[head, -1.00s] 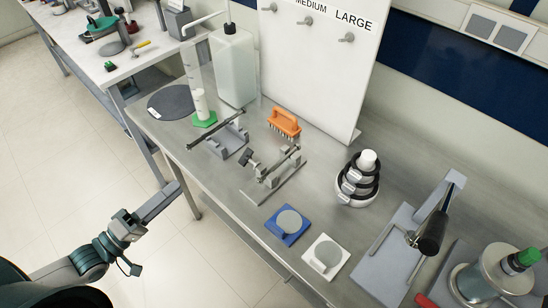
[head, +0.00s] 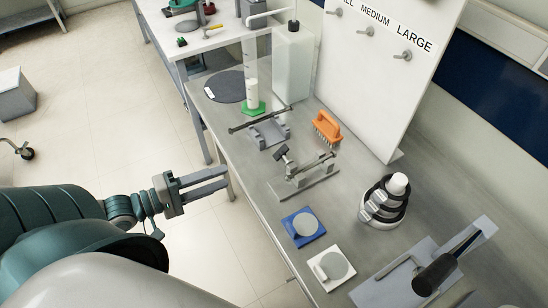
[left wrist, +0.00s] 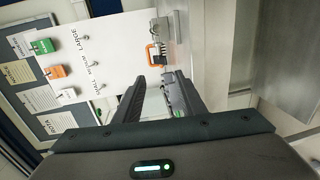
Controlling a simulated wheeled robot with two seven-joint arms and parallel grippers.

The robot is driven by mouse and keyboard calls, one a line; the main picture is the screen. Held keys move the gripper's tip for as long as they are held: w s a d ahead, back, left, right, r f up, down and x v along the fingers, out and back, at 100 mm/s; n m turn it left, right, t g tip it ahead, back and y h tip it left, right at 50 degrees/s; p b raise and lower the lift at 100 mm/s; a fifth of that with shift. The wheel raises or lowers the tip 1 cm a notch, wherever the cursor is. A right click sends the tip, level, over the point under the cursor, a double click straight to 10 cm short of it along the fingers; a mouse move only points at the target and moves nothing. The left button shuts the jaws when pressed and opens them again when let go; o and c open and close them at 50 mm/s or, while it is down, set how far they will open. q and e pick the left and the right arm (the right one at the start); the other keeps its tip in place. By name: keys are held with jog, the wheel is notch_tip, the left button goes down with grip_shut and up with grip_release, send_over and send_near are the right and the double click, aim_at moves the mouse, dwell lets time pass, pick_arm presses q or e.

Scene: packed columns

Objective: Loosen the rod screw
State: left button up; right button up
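A metal stand (head: 305,178) with a thin rod and a dark knob (head: 281,153) sits near the middle of the bench; I cannot make out which part is the rod screw. Behind it is a grey cradle (head: 268,132) with a dark rod (head: 260,120) across it. My left gripper (head: 226,178) is left of the stand, off the bench's front edge, with its fingers apart and nothing between them. The left wrist view also shows its open fingers (left wrist: 160,92), with grey bench fixtures partly hidden behind them. My right gripper is not in view.
An orange brush (head: 327,127) stands behind the metal stand. A blue pad (head: 303,228) and a white pad (head: 331,267) lie in front. A white board (head: 390,100) rises at the back.

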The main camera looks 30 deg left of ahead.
aim_at(279, 156)
pick_arm(q)
jog(key=p+x, duration=0.3)
jog(key=x, duration=1.2)
jog(key=shift+w+d+r, duration=0.1)
jog(key=shift+w, duration=0.1)
jog(key=shift+w+d, duration=0.45)
jog(key=shift+w, duration=0.15)
